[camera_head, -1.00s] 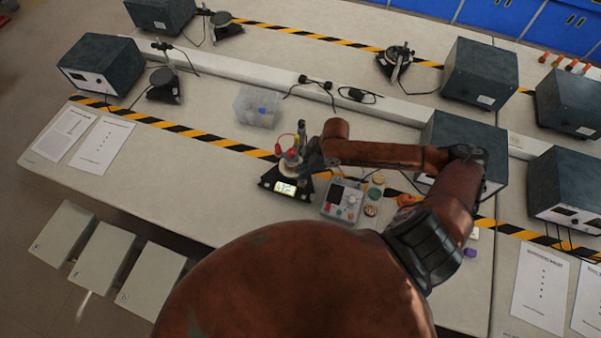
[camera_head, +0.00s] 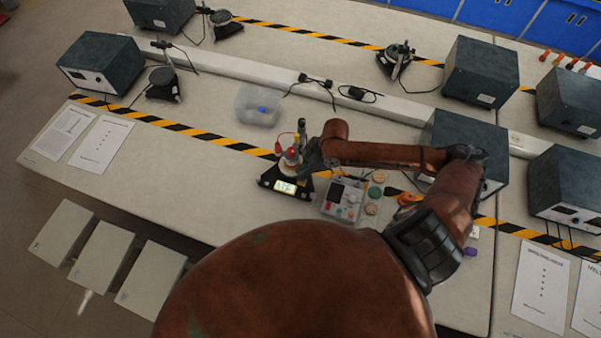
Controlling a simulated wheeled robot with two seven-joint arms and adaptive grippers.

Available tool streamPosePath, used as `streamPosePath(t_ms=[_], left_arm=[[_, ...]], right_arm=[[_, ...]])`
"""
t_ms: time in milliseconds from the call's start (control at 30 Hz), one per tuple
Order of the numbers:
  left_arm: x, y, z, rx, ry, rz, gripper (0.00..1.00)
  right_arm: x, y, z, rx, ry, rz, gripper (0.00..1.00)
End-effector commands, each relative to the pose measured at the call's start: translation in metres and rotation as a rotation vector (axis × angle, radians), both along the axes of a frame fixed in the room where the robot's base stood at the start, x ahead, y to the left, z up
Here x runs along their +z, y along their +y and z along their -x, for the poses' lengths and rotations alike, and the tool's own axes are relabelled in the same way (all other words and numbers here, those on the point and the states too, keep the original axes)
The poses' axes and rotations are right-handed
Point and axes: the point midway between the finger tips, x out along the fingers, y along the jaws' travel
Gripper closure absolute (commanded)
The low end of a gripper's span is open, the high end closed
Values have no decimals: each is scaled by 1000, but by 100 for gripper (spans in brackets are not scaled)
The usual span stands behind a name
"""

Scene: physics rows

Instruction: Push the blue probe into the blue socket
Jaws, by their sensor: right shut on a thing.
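My right gripper (camera_head: 303,157) is dark and small in the head view. It is low beside a device with a black base and a lit display (camera_head: 285,186). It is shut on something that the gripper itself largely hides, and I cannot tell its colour. A red part (camera_head: 292,151) and a red lead show right beside the fingers. A grey meter box (camera_head: 343,199) with a dark screen stands to the right of the device. I cannot make out the blue probe or the blue socket for certain. My left gripper is not in view.
A clear bin (camera_head: 257,107) with a small blue item (camera_head: 262,109) stands behind the gripper. Several round pieces, one a green disc (camera_head: 375,192), lie right of the meter. A dark instrument box (camera_head: 462,150) stands behind my right arm.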

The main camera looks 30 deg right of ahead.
Motion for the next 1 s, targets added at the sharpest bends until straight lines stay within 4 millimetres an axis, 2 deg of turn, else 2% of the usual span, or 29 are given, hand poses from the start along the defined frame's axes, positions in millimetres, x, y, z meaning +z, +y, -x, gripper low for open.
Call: streamPosePath(t_ms=[467,500,700,800,1000], left_arm=[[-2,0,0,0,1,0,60],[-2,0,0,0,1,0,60],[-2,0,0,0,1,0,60],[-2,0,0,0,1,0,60],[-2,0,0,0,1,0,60]], right_arm=[[-6,0,0,0,0,0,100],[-6,0,0,0,0,0,87],[-6,0,0,0,0,0,74],[-6,0,0,0,0,0,68],[-6,0,0,0,0,0,66]])
